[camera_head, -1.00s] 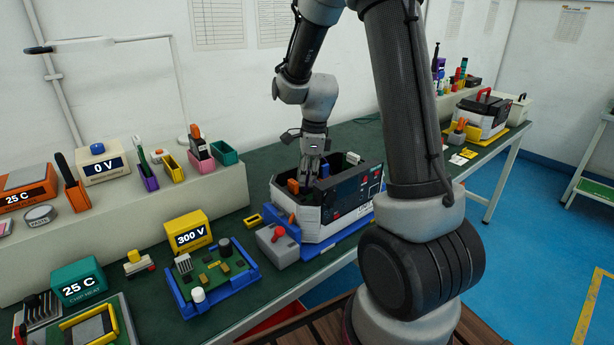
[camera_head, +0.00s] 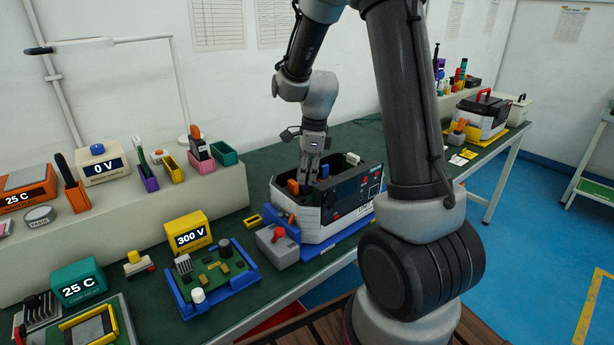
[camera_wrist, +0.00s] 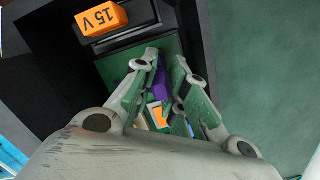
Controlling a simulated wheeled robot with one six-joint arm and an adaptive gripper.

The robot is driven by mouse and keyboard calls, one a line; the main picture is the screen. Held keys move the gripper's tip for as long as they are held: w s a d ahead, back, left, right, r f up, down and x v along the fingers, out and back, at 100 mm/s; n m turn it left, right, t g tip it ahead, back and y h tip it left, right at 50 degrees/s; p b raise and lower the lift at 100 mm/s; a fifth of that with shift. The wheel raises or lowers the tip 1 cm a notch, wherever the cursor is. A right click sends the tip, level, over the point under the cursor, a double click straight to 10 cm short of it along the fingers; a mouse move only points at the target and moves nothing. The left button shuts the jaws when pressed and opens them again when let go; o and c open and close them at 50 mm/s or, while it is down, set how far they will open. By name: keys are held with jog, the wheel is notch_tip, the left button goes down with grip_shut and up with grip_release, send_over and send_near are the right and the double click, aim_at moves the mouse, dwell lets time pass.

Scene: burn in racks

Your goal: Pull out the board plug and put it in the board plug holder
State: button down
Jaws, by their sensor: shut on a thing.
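My gripper (camera_head: 312,180) reaches down into the open white and black rack box (camera_head: 325,229) on the green bench. In the wrist view its fingers (camera_wrist: 167,72) are closed around a purple piece (camera_wrist: 159,84), which seems to be the board plug; the fingers hide much of it. I cannot tell for certain which item is the board plug holder; a small yellow tray (camera_head: 253,220) lies left of the box.
A grey box with a red knob (camera_head: 277,238) stands at the rack box's front left. A blue-framed circuit board (camera_head: 215,272) and a yellow 300 V unit (camera_head: 188,231) lie further left. Several coloured holders, such as a pink one (camera_head: 201,162), stand on the raised shelf.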

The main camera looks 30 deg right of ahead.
jog(key=shift+r, duration=0.5)
dwell(0.6)
jog(key=shift+r, duration=0.75)
